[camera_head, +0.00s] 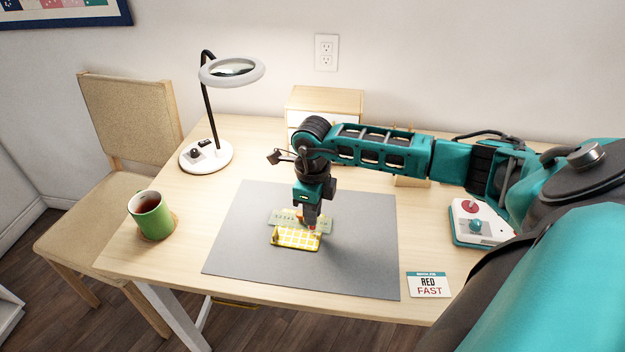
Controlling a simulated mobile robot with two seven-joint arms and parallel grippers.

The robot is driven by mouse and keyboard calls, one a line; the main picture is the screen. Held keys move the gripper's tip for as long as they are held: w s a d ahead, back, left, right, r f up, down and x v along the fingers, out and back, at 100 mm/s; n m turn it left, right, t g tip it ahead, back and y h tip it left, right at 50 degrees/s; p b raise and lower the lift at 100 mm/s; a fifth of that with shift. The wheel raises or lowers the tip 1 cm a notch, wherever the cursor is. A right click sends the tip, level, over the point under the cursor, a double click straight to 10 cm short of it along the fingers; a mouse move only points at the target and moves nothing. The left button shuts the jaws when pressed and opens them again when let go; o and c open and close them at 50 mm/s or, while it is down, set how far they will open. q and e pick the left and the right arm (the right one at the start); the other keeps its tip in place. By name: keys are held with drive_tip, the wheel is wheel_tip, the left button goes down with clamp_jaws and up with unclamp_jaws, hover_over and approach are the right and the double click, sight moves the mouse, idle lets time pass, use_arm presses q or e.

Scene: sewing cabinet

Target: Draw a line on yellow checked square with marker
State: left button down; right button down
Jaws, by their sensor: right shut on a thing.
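The yellow checked square (292,238) lies on the grey mat (360,270) near its middle. A pale green printed strip (285,219) lies just behind it, partly hidden by my right gripper. My right gripper (312,222) points down over the right end of the yellow checked square. It is shut on a small, mostly hidden thing with a red part, which looks like the marker (312,227). I cannot tell whether its tip touches the cloth. My left gripper is not in view.
A green mug (152,215) stands on a coaster at the left. A magnifier lamp (206,157) stands at the back left, and a small drawer cabinet (325,100) at the back. The front mat is clear.

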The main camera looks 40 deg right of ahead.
drive_tip(key=shift+w+f, duration=0.1)
idle(0.4)
drive_tip(key=shift+w+a+b, duration=0.55)
drive_tip(key=shift+w+a, duration=0.05)
drive_tip(key=shift+w, duration=0.05)
idle(0.9)
drive_tip(key=shift+w+a, duration=0.3)
drive_tip(key=shift+w, duration=0.15)
idle(0.6)
drive_tip(key=shift+w+a+b, duration=0.65)
drive_tip(key=shift+w+b, duration=0.05)
drive_tip(key=shift+w, duration=0.05)
idle(1.0)
drive_tip(key=shift+w+a+b, duration=0.5)
drive_tip(key=shift+w+a, duration=0.05)
drive_tip(key=shift+w, duration=0.2)
idle(0.9)
idle(0.4)
drive_tip(key=shift+r+p, duration=0.3)
drive_tip(key=shift+r, duration=0.05)
idle(0.6)
